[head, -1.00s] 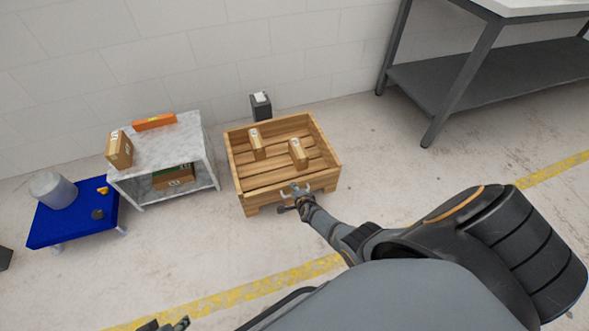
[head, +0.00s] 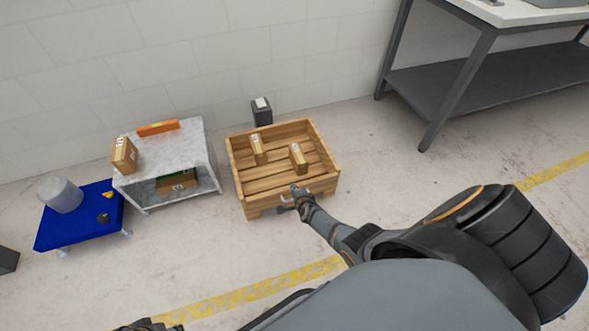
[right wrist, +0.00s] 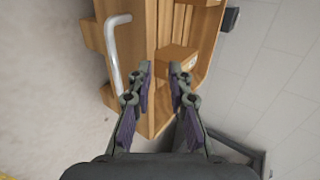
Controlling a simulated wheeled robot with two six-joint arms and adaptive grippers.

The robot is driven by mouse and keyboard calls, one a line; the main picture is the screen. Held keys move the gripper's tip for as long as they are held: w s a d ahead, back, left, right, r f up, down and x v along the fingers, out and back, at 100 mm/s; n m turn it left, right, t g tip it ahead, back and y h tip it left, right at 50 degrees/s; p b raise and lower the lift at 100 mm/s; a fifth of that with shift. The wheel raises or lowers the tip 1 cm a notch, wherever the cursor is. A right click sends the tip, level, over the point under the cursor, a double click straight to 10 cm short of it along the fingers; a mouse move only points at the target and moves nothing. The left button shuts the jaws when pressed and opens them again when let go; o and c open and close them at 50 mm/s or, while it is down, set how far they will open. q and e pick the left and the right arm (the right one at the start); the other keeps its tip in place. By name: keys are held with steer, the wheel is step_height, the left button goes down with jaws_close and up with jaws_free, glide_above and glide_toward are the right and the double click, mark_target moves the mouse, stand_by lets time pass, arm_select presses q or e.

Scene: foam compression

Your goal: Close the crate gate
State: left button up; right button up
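The wooden crate (head: 233,165) stands on the floor in the middle of the head view, with two cardboard boxes (head: 298,158) (head: 258,149) inside. Its front gate (head: 262,203) looks upright along the near side; whether it is fully shut I cannot tell. In the right wrist view a pale metal handle (right wrist: 113,55) is on the gate's outer face. My right gripper (right wrist: 160,72) is open, its fingers apart on either side of the gate's top edge, with the handle to their left. It also shows at the crate's front in the head view (head: 287,205). My left gripper (head: 150,325) is mostly cut off at the bottom edge.
A marble-topped table (head: 182,147) and a low blue table (head: 60,232) with a bucket (head: 60,195) stand left of the crate. A dark bin (head: 262,113) is behind it. A workbench (head: 450,85) stands at upper right. The floor in front is clear.

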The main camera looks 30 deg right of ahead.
steer(key=w+b, duration=0.1)
steer(key=w, duration=0.1)
steer(key=w+d+b, duration=0.1)
steer(key=w, duration=0.2)
steer(key=shift+w+d, duration=0.1)
steer(key=shift+d, duration=0.1)
steer(key=shift+r, duration=0.1)
